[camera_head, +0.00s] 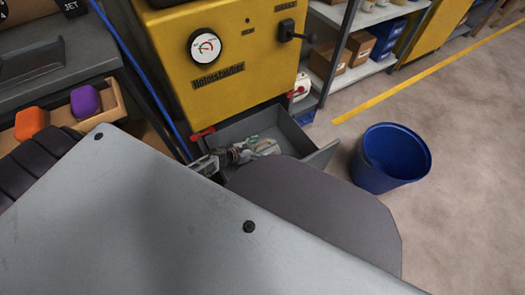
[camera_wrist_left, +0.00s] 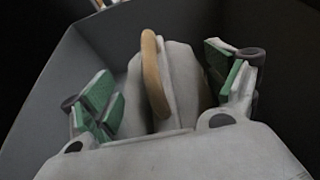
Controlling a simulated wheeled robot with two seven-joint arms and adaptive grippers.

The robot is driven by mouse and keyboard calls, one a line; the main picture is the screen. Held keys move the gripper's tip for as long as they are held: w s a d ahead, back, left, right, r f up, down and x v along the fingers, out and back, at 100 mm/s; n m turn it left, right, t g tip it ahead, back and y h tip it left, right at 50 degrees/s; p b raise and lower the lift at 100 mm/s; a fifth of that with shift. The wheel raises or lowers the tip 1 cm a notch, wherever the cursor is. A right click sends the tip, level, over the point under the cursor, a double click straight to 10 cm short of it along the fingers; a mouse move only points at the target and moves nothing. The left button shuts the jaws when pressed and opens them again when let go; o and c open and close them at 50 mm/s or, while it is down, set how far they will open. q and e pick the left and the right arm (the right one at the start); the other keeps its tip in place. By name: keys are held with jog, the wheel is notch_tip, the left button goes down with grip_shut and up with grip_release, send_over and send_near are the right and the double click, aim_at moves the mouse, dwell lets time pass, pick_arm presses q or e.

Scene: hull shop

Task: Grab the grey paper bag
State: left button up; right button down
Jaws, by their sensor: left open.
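The grey paper bag (camera_wrist_left: 182,85) with a tan handle (camera_wrist_left: 155,75) lies inside the open grey drawer (camera_head: 318,157) of the yellow machine. My left gripper (camera_wrist_left: 163,88) is open, with its green-padded fingers on either side of the bag. A gap shows between the bag and the fingers, and the near end of the bag is hidden by the gripper body. In the head view my left gripper (camera_head: 250,151) reaches into the drawer, and the bag is hard to make out there. My right gripper is not in view.
The drawer walls (camera_wrist_left: 42,105) stand close around the gripper. The yellow machine (camera_head: 250,80) rises behind the drawer. A blue bin (camera_head: 385,165) stands on the floor to the right. Shelves with boxes (camera_head: 355,50) are behind. A wooden tray (camera_head: 115,100) holds orange and purple things at left.

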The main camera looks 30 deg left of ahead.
aim_at(268, 146)
pick_arm(q)
jog(key=shift+b+x, duration=0.6)
jog(key=shift+x, duration=1.05)
jog(key=shift+r, duration=0.1)
jog(key=shift+c, duration=0.3)
grip_shut()
